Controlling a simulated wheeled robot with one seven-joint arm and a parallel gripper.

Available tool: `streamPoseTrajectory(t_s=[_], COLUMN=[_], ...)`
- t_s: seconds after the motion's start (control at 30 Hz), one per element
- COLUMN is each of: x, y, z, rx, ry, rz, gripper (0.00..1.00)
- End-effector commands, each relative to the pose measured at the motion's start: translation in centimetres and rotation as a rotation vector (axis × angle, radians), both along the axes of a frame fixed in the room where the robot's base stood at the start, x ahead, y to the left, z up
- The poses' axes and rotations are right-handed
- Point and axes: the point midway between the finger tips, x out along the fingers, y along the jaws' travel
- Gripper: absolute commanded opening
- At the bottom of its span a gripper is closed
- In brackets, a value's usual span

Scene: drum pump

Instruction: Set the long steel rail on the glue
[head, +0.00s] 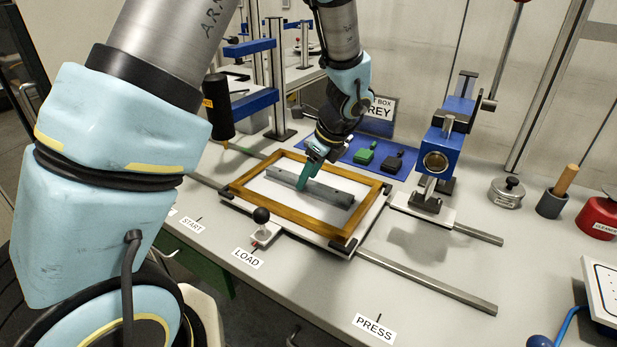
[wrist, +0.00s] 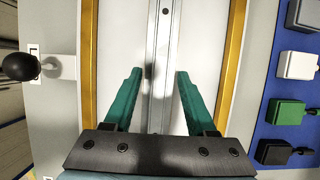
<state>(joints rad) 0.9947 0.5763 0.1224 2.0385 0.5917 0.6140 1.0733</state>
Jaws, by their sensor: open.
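The long steel rail (head: 328,192) lies inside the wooden frame (head: 262,216), on a pale flat surface. In the wrist view the rail (wrist: 160,40) runs lengthwise between the frame's two side bars. My gripper (head: 303,183) is over the rail, nearer its left end in the head view. In the wrist view its green fingers (wrist: 157,80) are open, one on each side of the rail, with a gap on both sides. I cannot make out any glue; what lies under the rail is hidden.
The frame sits on a carriage with a black-knobbed lever (head: 261,216) by the LOAD label. Bare guide rails (head: 430,281) run toward PRESS. A blue press (head: 445,150) stands right of the frame. Small coloured blocks (head: 365,157) lie on a blue mat behind it.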

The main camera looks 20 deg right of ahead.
Motion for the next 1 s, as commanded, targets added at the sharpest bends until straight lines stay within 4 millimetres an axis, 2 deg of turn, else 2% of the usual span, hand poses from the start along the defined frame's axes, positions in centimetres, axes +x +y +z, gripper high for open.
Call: streamPoseTrajectory(t_s=[0.3,0.5,0.7,0.87,0.97,1.0], x=[-1.8,-2.9,-3.4,-3.4,-2.8,-2.5], y=[-1.6,-2.4,-2.7,-2.6,-1.0,0.3], z=[5.8,8.9,10.3,10.5,10.2,10.0], rx=[-0.007,-0.005,-0.002,-0.004,-0.033,-0.057], ry=[-0.004,-0.003,0.000,0.000,0.003,0.004], rz=[0.000,0.000,-0.001,0.007,0.093,0.164], gripper=[0.57,0.57,0.57,0.57,0.57,0.57])
